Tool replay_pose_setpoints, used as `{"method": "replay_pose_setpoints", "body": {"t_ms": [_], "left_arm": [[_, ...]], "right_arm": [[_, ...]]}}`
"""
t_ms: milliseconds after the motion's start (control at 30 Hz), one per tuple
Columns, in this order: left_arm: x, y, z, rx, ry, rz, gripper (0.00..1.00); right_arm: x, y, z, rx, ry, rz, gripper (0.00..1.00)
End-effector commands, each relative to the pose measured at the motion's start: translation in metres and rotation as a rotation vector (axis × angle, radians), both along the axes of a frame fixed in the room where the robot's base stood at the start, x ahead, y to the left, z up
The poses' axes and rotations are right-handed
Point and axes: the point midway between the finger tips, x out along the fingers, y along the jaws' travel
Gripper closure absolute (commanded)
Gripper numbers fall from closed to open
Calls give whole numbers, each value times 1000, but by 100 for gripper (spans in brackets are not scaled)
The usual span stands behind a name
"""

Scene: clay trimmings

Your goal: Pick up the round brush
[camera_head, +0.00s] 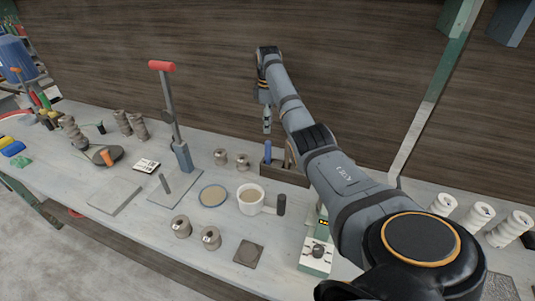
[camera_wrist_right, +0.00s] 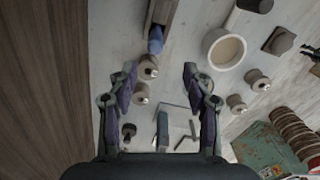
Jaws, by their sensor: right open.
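I cannot single out a round brush for certain. A blue-ended piece (camera_head: 267,150) stands in a narrow wooden holder (camera_head: 290,175) at the back of the bench. The blue end (camera_wrist_right: 155,40) and the holder (camera_wrist_right: 162,13) also show in the right wrist view, just beyond the fingertips. My right gripper (camera_head: 267,124) hangs near the back wall, close to the blue piece and above the bench. In the wrist view its fingers (camera_wrist_right: 160,75) are spread wide with nothing held; two small spools (camera_wrist_right: 148,67) lie in view between them. My left gripper is not in view.
A white cup (camera_head: 250,197) with a dark handle, a blue-rimmed dish (camera_head: 213,196) and more spools (camera_head: 181,227) stand in front. A red-topped lever tool (camera_head: 171,100) rises left of the gripper. White spools (camera_head: 479,216) stand at right. The wooden wall (camera_head: 210,60) is close behind.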

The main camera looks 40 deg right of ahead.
Motion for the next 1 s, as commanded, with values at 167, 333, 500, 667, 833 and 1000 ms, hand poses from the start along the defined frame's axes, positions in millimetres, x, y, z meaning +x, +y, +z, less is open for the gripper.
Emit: {"method": "replay_pose_setpoints", "body": {"t_ms": [167, 333, 500, 667, 833, 1000], "left_arm": [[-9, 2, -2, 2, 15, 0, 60], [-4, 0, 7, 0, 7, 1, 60], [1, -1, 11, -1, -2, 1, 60], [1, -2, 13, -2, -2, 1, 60], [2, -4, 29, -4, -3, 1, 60], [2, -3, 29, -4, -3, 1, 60]], "right_arm": [[0, 0, -5, 1, 2, 0, 50], [-1, 0, -33, 0, 5, 1, 50], [0, 0, -53, 0, 1, 0, 50], [0, 0, -57, 0, 1, 0, 50], [2, -1, -83, 3, 6, -1, 50], [2, -1, -105, 1, 2, 0, 50]]}}
